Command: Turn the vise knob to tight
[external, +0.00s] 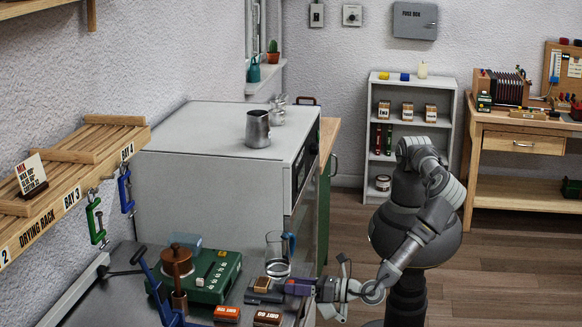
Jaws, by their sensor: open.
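A blue metal tool that looks like the vise (161,291) stands at the lower left of the bench, partly cut off by the bottom edge. Its slanted bar reaches up to the left. I cannot make out its knob or how tight it is. My gripper (312,288) is low over the right end of the bench, well to the right of the vise. A small purple block (297,287) is at its tip; I cannot tell whether they touch. The jaws are open, though the fingers are too small to see clearly.
A white cabinet (215,178) rises behind. The drying rack (75,205) with clamps overhangs the left.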

